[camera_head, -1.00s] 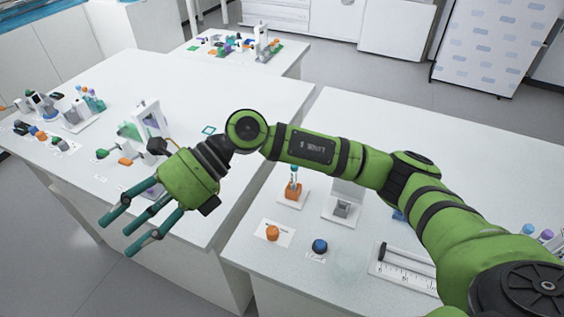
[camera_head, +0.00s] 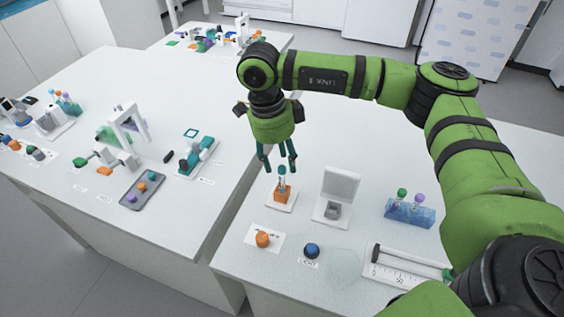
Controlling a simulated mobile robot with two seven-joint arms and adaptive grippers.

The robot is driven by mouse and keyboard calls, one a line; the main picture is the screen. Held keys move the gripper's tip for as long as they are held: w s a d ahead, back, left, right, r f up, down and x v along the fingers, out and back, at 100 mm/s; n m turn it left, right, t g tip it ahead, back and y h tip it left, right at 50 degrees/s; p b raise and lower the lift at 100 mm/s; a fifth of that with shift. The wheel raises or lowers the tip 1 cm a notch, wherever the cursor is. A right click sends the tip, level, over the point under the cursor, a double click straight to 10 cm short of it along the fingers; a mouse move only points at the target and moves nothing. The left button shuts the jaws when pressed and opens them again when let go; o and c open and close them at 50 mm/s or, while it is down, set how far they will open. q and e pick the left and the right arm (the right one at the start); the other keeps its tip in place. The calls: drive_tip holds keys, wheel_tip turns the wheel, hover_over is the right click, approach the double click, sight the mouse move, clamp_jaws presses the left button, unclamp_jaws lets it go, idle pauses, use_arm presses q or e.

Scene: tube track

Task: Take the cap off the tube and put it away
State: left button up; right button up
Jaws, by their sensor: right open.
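A small tube (camera_head: 282,181) with a teal top stands upright in an orange block (camera_head: 283,194) on a small white plate, on the near right table. My right gripper (camera_head: 278,165) points down with its teal fingers open and apart. In the picture its fingertips lie on either side of the tube's top; I cannot tell whether they touch it or are above or behind it. Nothing shows held in the fingers. My left gripper is out of view.
Beside the block stand a white stand with a grey piece (camera_head: 334,210) and a blue rack with tubes (camera_head: 409,211). An orange knob (camera_head: 263,239), a blue knob (camera_head: 312,250) and a ruler tray (camera_head: 400,270) lie nearer. A gap separates the left table (camera_head: 200,225).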

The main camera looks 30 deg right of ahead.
drive_tip(key=shift+d+f, duration=0.1)
drive_tip(key=shift+f, duration=0.65)
drive_tip(key=c, duration=0.8)
drive_tip(key=shift+o, duration=0.2)
drive_tip(key=shift+r, duration=0.1)
drive_tip(key=shift+w+r+b, duration=0.1)
drive_tip(key=shift+r+b, duration=0.3)
drive_tip(key=shift+r, duration=0.1)
drive_tip(key=shift+c, duration=0.9)
wheel_tip(320, 180, up, 3)
drive_tip(key=shift+f+b, duration=0.15)
drive_tip(key=shift+b, duration=0.7)
clamp_jaws()
drive_tip(key=s+d+r, duration=0.2)
drive_tip(key=s+r, duration=0.8)
drive_tip(key=s, duration=0.1)
drive_tip(key=shift+s+p, duration=0.4)
